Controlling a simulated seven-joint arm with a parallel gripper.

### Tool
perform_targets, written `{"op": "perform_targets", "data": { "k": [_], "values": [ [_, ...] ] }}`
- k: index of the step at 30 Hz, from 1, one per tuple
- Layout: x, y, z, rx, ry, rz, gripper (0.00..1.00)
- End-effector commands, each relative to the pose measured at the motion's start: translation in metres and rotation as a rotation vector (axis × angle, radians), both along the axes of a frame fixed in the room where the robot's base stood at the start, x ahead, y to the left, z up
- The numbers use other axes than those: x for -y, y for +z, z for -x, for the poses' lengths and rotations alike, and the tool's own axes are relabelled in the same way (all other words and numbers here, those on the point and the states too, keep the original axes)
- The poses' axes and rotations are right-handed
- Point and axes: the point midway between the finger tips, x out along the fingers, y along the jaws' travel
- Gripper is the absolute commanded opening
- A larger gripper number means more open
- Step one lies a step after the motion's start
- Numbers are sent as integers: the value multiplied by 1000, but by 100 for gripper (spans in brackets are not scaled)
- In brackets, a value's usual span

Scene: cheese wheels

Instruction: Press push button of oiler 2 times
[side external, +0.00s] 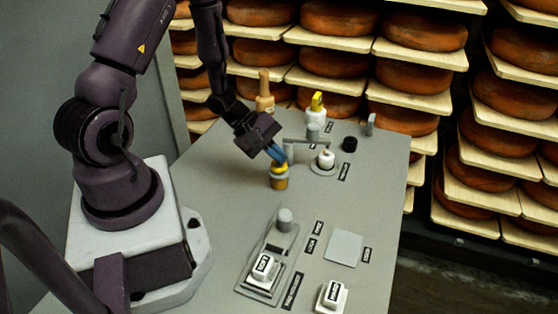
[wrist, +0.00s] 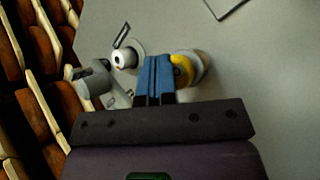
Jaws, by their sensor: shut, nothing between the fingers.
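My gripper (side external: 281,157) is shut and empty, its blue fingers pointing down at the panel. A small tan pot with a yellow top (side external: 279,180) stands right below the fingertips; it may be the oiler, but I cannot read a label on it. The fingertips are at or just above its top; contact cannot be told. In the wrist view, the shut blue fingers (wrist: 158,66) lie beside the yellow top (wrist: 183,70), partly covering it. A white round knob (side external: 326,158) stands to the right of the pot and also shows in the wrist view (wrist: 124,60).
Behind the pot stand a wooden-handled piece (side external: 264,92), a yellow-tipped bottle (side external: 317,108) and a black knob (side external: 349,144). Nearer are a grey knob (side external: 285,220), two white labelled switches (side external: 263,268) (side external: 332,294) and a grey square (side external: 345,247). Cheese shelves (side external: 400,85) stand behind the panel.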

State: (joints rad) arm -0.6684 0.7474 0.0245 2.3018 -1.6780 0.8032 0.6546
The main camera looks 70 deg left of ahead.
Motion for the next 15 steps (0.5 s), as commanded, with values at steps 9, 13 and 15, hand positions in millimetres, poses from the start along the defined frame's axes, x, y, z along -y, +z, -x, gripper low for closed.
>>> {"op": "perform_targets", "data": {
  "k": [9, 13, 15],
  "values": [
    [0, 18, 0, 0, 1, -1, 0],
    [0, 20, 1, -2, 1, 0, 0],
    [0, 19, 1, -2, 1, 0, 0]
  ]
}}
